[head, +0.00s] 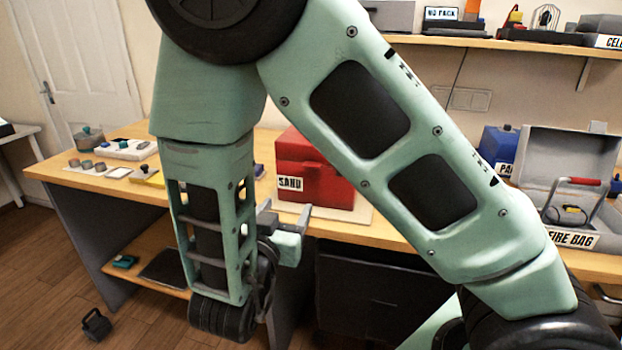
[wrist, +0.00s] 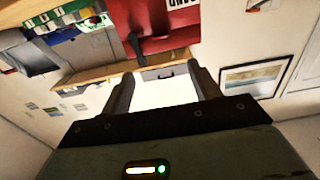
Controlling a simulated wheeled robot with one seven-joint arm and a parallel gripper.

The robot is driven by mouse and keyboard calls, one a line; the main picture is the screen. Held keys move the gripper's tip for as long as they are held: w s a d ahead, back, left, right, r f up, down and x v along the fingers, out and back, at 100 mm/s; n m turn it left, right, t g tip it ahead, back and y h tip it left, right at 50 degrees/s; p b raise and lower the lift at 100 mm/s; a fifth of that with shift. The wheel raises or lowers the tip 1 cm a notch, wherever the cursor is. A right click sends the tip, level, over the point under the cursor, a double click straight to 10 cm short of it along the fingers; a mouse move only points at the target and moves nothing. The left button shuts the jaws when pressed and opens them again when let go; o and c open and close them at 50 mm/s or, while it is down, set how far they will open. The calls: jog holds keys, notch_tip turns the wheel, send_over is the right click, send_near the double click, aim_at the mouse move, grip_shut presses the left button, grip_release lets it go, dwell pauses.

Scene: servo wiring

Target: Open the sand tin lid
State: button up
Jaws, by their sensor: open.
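The sand tin (head: 318,180) is a red box with a white label on its front, standing on the table behind my arm. Its lid (head: 306,146) looks shut; part of the tin is hidden by my arm. The tin also shows, upside down, at the top of the wrist view (wrist: 168,38). My gripper (head: 287,213) is open, in front of the tin at about the table's front edge. In the wrist view its two fingers (wrist: 163,88) are spread with nothing between them, and the tin lies beyond them.
The wooden table (head: 135,190) holds small jars (head: 88,164), a white tray (head: 130,149) and a yellow item (head: 147,177) at left. A grey open case (head: 568,160) labelled FIRE BAG and a blue box (head: 497,145) stand at right. A shelf (head: 490,43) hangs above.

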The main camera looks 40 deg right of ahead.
aim_at(311, 167)
jog(key=p+x, duration=0.2)
jog(key=x, duration=1.5)
jog(key=shift+w+p, duration=0.15)
jog(key=shift+p, duration=0.2)
